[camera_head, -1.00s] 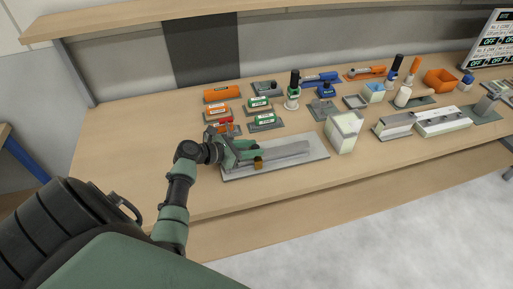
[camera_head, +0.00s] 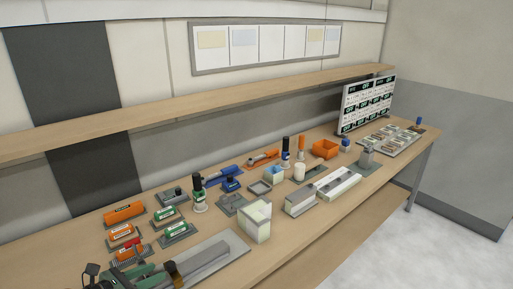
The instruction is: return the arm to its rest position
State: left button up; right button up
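My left gripper (camera_head: 150,277) shows at the bottom left edge, partly cut off by the frame. Its green and dark parts are over the left end of a grey plate (camera_head: 236,243) that bears a long grey bar (camera_head: 205,258). A small brown-gold piece (camera_head: 173,270) shows beside the fingers. I cannot tell whether the fingers touch it or are open or shut. The rest of my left arm is out of view. My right gripper is not in view.
Orange and green labelled blocks (camera_head: 124,212) stand just behind the gripper. A wooden shelf (camera_head: 200,103) runs above the bench. The bench's front strip is clear.

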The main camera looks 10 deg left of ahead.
pick_arm(q)
jog(key=s+d+f+m+g, duration=0.1)
jog(key=s+d+m, duration=0.1)
jog(key=d+m, duration=0.1)
jog(key=s+d+f+m+g, duration=0.2)
jog(key=d+m, duration=0.1)
jog(key=m, duration=0.1)
jog(key=s+d+f+m+g, duration=0.1)
jog(key=s+d+f+m, duration=0.1)
jog(key=d+m, duration=0.1)
jog(key=shift+s+d+f+m+g, duration=0.15)
jog(key=shift+s+f+m+g, duration=0.1)
jog(key=shift+m+g, duration=0.2)
jog(key=s+d+r+m+g+y, duration=0.1)
jog(key=s+d+m+g+y, duration=0.1)
jog(key=s+d+m, duration=0.6)
jog(key=s+d+r+m+g+y, duration=0.1)
jog(key=s+d+m+g+y, duration=0.2)
jog(key=s+m, duration=0.85)
notch_tip(320, 180, down, 29)
jog(key=m+b, duration=0.3)
jog(key=s+a+f+g+b, duration=0.1)
jog(key=s+a+f+b, duration=0.1)
jog(key=s+f, duration=1.4)
notch_tip(320, 180, down, 2)
jog(key=shift+s+a+f, duration=0.15)
jog(key=shift+a+f, duration=0.05)
jog(key=shift+a, duration=0.05)
